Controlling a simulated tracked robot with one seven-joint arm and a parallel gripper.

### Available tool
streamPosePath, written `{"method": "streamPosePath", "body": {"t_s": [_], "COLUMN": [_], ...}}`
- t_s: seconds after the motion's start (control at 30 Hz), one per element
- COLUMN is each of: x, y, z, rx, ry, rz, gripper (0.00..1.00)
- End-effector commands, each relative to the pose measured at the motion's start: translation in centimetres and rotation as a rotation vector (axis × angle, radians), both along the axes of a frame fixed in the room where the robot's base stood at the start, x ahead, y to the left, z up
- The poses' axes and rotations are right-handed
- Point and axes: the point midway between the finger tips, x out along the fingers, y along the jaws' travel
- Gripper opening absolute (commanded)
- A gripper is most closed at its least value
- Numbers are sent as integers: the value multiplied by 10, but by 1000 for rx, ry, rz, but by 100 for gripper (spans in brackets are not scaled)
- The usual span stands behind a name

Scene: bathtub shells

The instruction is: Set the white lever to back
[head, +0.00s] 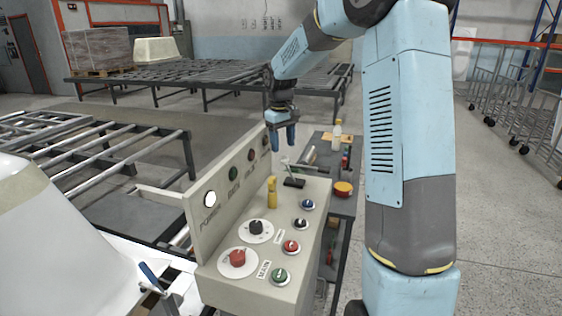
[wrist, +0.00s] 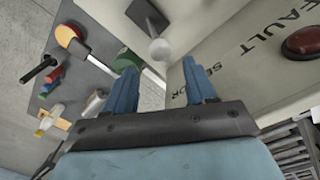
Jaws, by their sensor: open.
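The white lever (head: 285,162) has a pale ball knob on a thin stem rising from a black slot plate (head: 293,183) on the far part of the control box top. Its stem leans up and slightly left in the head view. My gripper (head: 284,140) is above the lever, fingers pointing down, empty. In the wrist view the white knob (wrist: 160,49) shows just beyond and between the open fingertips of my gripper (wrist: 158,76). The knob appears apart from both fingers. The black plate also shows in the wrist view (wrist: 147,16).
The control box (head: 225,270) carries a yellow lever (head: 272,193), a red dial (head: 237,258), a black dial (head: 256,228) and several buttons. Its upright lamp panel (head: 225,190) stands close left of my gripper. A side table (head: 325,150) with tools and a bottle lies beyond.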

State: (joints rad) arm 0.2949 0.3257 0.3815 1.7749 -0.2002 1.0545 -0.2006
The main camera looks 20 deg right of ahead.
Motion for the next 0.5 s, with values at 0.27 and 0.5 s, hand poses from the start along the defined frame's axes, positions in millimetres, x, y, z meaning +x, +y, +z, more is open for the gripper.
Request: {"method": "streamPosePath", "body": {"t_s": [0.27,0.5], "x": [0,1], "y": [-2,-3], "z": [-46,-67], "rx": [1,0], "ry": [3,1], "rz": [1,1], "gripper": [56,56]}}
